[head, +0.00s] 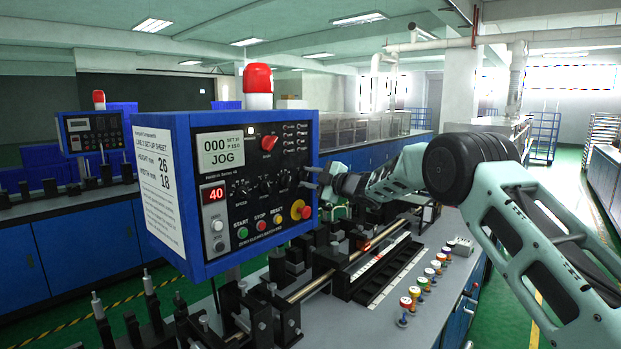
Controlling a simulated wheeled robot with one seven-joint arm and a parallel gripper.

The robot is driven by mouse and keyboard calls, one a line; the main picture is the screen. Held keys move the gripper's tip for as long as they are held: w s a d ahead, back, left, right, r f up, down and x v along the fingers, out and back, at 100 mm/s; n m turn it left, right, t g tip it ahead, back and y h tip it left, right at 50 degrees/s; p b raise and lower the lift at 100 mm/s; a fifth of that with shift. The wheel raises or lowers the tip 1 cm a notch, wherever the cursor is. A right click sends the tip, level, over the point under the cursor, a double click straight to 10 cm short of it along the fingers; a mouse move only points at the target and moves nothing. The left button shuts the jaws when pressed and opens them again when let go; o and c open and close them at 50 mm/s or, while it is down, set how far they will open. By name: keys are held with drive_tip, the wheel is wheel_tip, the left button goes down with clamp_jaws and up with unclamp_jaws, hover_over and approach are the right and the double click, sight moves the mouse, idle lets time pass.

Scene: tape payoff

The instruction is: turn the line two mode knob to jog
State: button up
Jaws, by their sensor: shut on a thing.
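The line two control box (246,190) is blue with a dark front panel, at left centre in the head view. Its screen (221,151) reads 000 and JOG. Below are several black knobs in a row, one of them a middle knob (266,186). My gripper (309,177) reaches in from the right at the row's right end, against the panel's right edge. It is shut on a knob there, which I take as the mode knob; the fingers mostly hide it and its pointer, and its label is too small to read.
A red knob (269,143) sits above the row. A red-yellow stop button (301,210) lies just below my gripper. Green, red and yellow buttons line the panel's bottom. A set-up sheet (159,188) covers the box's left side. Rails and several coloured spools (415,292) fill the bench below.

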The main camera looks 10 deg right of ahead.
drive_tip(key=shift+d+f, duration=0.1)
idle(0.5)
drive_tip(key=o, duration=1)
drive_tip(key=shift+b+v, duration=3.85)
drive_tip(key=shift+v, duration=4.85)
